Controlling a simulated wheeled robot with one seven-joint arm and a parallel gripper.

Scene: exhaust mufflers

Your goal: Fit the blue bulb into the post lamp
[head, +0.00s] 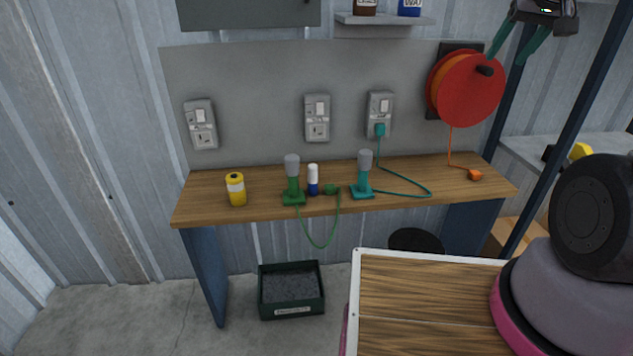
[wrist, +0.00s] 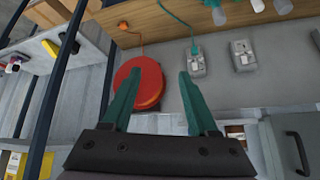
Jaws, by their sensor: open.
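A small upright item with a white top and blue base (head: 313,181), which looks like the blue bulb, stands on the bench between two lamps. The green lamp (head: 293,185) is left of it and the teal lamp (head: 363,180) is right of it; both are upright with grey heads. I cannot tell which is the post lamp. The teal cord runs to a plug (head: 380,130) in the right socket. The green plug (head: 331,189) lies on the bench. My gripper (head: 506,60) is open and empty, high at the right; its teal fingers also show in the wrist view (wrist: 162,72).
The wooden bench (head: 425,177) also holds a yellow canister (head: 236,190). A red cord reel (head: 466,90) hangs on the wall beneath my gripper, its orange plug (head: 475,175) on the bench. A dark bin (head: 291,290) sits on the floor. A shelf (head: 385,19) juts out above.

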